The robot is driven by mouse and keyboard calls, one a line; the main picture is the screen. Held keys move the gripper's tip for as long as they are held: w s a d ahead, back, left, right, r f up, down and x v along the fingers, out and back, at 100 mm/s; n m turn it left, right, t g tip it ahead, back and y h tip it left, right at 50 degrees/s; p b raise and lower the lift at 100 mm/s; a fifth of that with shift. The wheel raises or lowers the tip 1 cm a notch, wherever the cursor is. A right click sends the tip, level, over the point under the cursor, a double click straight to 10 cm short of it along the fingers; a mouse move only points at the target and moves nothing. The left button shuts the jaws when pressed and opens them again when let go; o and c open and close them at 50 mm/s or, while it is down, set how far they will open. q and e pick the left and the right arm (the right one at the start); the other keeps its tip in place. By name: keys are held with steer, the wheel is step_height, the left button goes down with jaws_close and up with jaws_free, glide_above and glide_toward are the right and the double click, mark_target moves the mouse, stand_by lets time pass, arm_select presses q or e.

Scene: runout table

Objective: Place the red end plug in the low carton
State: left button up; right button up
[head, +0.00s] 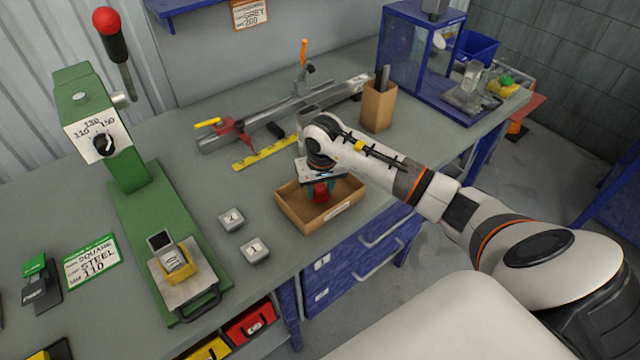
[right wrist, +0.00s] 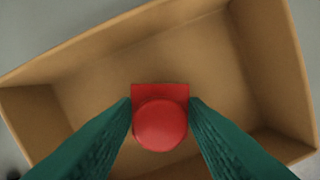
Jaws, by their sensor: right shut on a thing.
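The red end plug (right wrist: 160,122) is between the green fingers of my right gripper (right wrist: 160,115), which is shut on it. In the head view the plug (head: 320,190) shows red under my right gripper (head: 320,184), over the low carton (head: 300,222). The carton is a shallow open brown box on the table, and its floor (right wrist: 95,85) looks empty around the plug in the right wrist view. I cannot tell whether the plug touches the carton floor. My left gripper is not in view.
A tall brown carton (head: 378,106) stands behind the low one. Two small grey blocks (head: 255,250) lie to its left, near the green press (head: 150,215). A yellow scale (head: 266,153) and a long metal rail (head: 280,113) lie behind. Table space left of the carton is partly clear.

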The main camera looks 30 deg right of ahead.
mark_target(322, 191)
steer(key=shift+f, duration=0.1)
steer(key=o, duration=0.7)
steer(key=shift+b, duration=0.3)
steer(key=shift+c, duration=0.2)
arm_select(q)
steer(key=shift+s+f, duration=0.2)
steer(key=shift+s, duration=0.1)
arm_select(e)
steer(key=o, duration=0.5)
steer(key=shift+c, duration=0.2)
steer(key=shift+r+p, duration=0.25)
steer(key=shift+p, duration=0.15)
arm_select(q)
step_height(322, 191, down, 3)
steer(key=b, duration=0.3)
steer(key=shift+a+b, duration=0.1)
steer(key=shift+b, duration=0.25)
arm_select(e)
step_height(322, 191, up, 12)
steer(key=s, duration=0.1)
steer(key=shift+s+a+f, duration=0.15)
steer(key=shift+s+a, duration=0.05)
